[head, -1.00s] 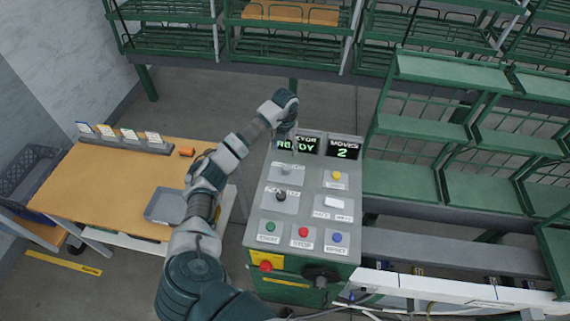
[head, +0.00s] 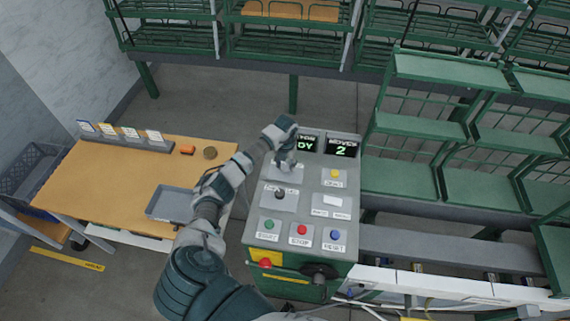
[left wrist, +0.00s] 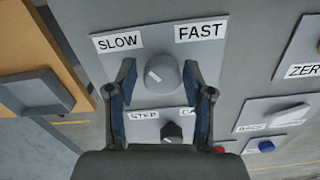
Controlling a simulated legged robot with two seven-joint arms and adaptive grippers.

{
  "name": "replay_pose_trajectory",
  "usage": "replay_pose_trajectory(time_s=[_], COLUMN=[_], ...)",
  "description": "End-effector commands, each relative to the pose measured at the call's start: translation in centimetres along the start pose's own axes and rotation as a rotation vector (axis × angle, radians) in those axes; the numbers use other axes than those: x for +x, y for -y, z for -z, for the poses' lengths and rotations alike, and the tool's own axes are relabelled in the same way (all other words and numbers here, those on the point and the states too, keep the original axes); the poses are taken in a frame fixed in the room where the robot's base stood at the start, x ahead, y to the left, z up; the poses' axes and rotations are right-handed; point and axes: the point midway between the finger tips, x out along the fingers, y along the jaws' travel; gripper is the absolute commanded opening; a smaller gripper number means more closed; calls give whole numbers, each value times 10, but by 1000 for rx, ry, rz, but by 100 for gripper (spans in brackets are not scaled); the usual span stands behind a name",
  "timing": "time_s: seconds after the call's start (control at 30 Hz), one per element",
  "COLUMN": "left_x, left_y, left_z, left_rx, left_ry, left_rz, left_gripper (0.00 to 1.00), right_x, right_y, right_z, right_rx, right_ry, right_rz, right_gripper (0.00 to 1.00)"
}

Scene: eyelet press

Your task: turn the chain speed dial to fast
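The chain speed dial (left wrist: 164,73) is a round grey knob on a light plate in the left wrist view. Its white mark is on its left part, on the side of the SLOW label (left wrist: 117,41). The FAST label (left wrist: 200,32) is at upper right. My left gripper (left wrist: 162,80) is open, with one finger on each side of the dial and a small gap seen on both sides. In the head view my left gripper (head: 285,163) is over the upper left of the console (head: 308,185) and hides the dial. My right gripper is not in view.
A black step knob (left wrist: 172,132) sits just below the dial. The console also has a yellow button (head: 336,173), green, red and blue buttons, and displays, one reading 2 (head: 342,148). A wooden table (head: 110,185) with a grey tray (head: 170,204) stands to the left.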

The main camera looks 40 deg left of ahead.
Motion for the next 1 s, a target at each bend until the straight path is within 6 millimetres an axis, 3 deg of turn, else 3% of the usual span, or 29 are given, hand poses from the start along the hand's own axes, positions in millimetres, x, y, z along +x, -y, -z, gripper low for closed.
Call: replay_pose_trajectory(time_s=[0.03,0.13,0.17,0.57,1.0], left_x=[0,0,0,2,4], left_y=[0,0,0,-2,-4], left_z=[0,0,0,-1,-1], left_rx=[0,0,0,62,411], left_ry=[0,-1,-1,-1,-2], left_rz=[-1,0,0,2,-1], left_gripper=[32,6,4,4,4], right_x=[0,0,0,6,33], right_y=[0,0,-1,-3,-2], right_z=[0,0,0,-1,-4], right_rx=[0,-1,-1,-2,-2], right_ry=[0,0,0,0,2], right_rz=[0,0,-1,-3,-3], right_gripper=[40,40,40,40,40])
